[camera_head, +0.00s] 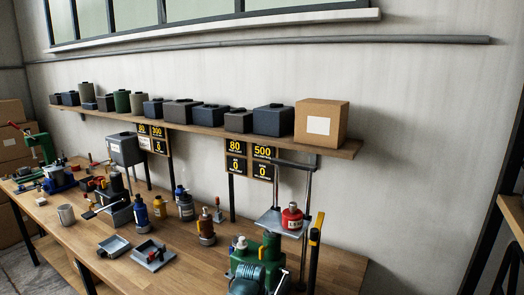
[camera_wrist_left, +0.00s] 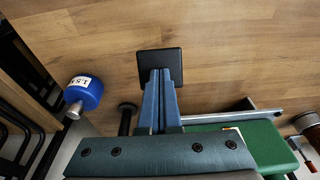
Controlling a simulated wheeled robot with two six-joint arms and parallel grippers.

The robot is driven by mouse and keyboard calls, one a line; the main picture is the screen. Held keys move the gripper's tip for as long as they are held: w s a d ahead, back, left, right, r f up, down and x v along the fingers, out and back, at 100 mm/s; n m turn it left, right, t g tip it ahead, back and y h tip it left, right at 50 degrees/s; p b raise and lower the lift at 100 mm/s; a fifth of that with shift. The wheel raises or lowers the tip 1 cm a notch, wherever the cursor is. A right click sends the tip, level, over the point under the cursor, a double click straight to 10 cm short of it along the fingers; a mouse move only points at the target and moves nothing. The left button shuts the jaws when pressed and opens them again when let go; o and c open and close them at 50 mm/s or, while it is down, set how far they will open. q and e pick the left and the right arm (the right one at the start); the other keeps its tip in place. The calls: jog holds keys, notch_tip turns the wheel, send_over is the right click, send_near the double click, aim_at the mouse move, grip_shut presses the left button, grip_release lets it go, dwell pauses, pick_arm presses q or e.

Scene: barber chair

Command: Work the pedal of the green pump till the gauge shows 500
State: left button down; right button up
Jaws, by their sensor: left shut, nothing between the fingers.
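The green pump (camera_head: 268,245) stands at the near right end of the wooden bench. Its green body also shows in the left wrist view (camera_wrist_left: 262,142). A black square pad (camera_wrist_left: 160,60), which looks like the pedal, lies at the tips of my left gripper (camera_wrist_left: 160,72). The left gripper is shut and empty; I cannot tell whether it presses the pad. A gauge board (camera_head: 250,161) hangs below the shelf, reading 80 and 500 on top and 0 and 0 below. A red jar-like weight (camera_head: 292,217) sits on a raised plate (camera_head: 268,222). My right gripper is not seen.
A blue weight (camera_wrist_left: 86,92) shows in the wrist view. A yellow-topped black lever (camera_head: 316,238) rises at the right. A cardboard box (camera_head: 321,122) sits on the shelf.

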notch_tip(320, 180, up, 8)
jog(key=p, duration=0.7)
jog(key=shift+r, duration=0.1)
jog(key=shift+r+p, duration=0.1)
jog(key=shift+p, duration=0.2)
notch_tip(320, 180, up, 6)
jog(key=p, duration=0.6)
